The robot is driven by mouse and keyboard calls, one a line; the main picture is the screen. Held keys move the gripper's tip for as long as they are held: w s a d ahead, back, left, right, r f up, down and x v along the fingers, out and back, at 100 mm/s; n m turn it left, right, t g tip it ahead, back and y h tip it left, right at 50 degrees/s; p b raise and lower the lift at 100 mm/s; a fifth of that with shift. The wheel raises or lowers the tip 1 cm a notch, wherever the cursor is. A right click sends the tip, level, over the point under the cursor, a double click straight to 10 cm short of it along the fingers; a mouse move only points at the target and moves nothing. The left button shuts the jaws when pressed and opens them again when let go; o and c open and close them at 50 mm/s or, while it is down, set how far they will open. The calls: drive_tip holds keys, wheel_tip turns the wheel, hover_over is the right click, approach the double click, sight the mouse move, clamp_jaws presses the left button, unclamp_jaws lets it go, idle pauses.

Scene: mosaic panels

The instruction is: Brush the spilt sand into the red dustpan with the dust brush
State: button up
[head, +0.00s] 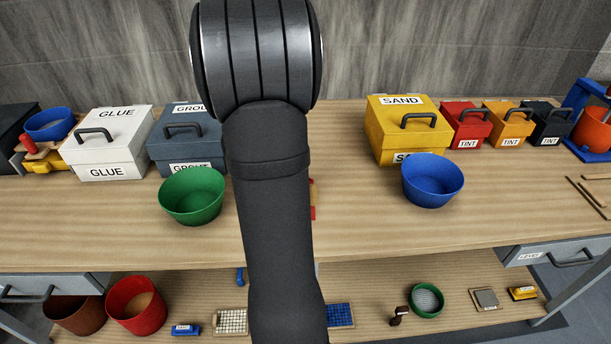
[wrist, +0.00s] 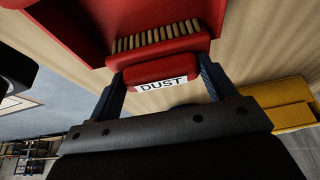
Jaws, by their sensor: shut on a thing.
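My gripper (wrist: 164,88) is shut on the dust brush (wrist: 158,68), a red brush with a white DUST label and pale bristles. Its fingers are on either side of the handle. The red dustpan (wrist: 75,18) fills the top left of the wrist view, just beyond the bristles. I cannot tell whether the bristles touch it. In the head view my arm hides the gripper, the brush and most of the spot behind it; only a small red edge shows beside the arm. I cannot make out the spilt sand in either view.
On the bench, a green bowl (head: 193,197) stands left of my arm and a blue bowl (head: 432,181) right. Behind are a white GLUE box (head: 108,142), a GROUT box (head: 186,146), a yellow SAND box (head: 406,133) and TINT boxes (head: 466,124).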

drive_tip(key=shift+d+r, duration=0.1)
drive_tip(key=shift+r, duration=3.9)
drive_tip(key=shift+w+d+f, duration=0.1)
drive_tip(key=shift+d+f, duration=1.65)
drive_tip(key=shift+d, duration=0.2)
drive_tip(key=shift+d+f, duration=1.75)
drive_tip(key=shift+d, duration=0.2)
